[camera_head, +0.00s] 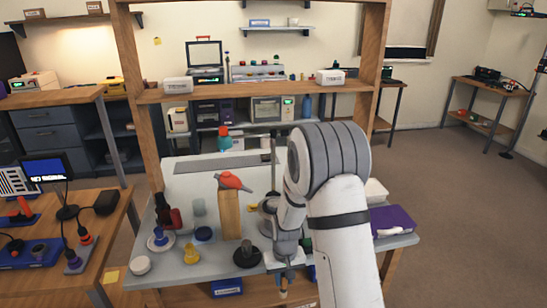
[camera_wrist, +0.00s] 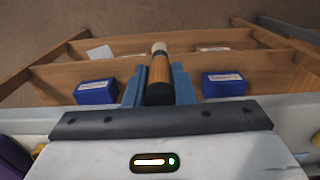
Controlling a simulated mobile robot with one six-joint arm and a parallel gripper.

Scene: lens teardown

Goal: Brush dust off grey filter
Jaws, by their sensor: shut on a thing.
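My gripper (camera_head: 284,268) hangs at the front edge of the grey-white worktable (camera_head: 185,185). In the wrist view its two blue fingers (camera_wrist: 160,88) are shut on a brush (camera_wrist: 160,72) with a wooden handle, a black collar and a pale tip. The brush (camera_head: 283,287) also shows small below my gripper in the head view, pointing down. I cannot pick out the grey filter for sure. A grey round part (camera_head: 267,205) on the table is partly hidden behind my arm.
A wooden block (camera_head: 229,215) with an orange-red tool on top stands left of my arm. A purple case (camera_head: 392,221) lies right. Blue boxes (camera_wrist: 97,92) sit below.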

